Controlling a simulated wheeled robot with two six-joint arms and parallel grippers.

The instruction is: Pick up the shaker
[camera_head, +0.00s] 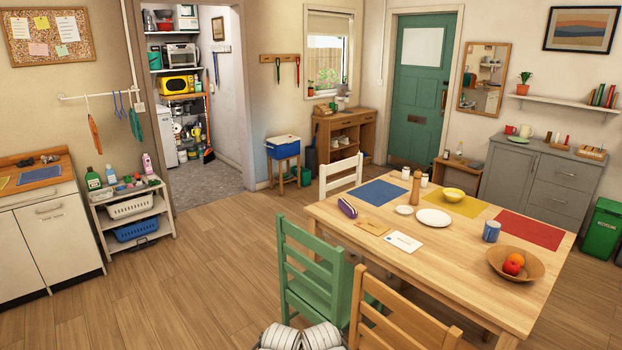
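Two small white shakers stand on the far side of the wooden dining table (470,300). One shaker (424,180) is just right of a tall wooden pepper mill (416,189). The other shaker (406,174) is just left of the mill's top. Both are small in the head view and look upright. I cannot tell which one the task means. No gripper fingers show in the head view, and nothing is seen touching the shakers.
The table also holds a white plate (433,218), a yellow bowl (454,195), a blue mug (491,231) and a fruit bowl (530,269). A green chair (315,275), a wooden chair (400,310) and a white chair (341,174) surround it. The floor (190,285) at left is clear.

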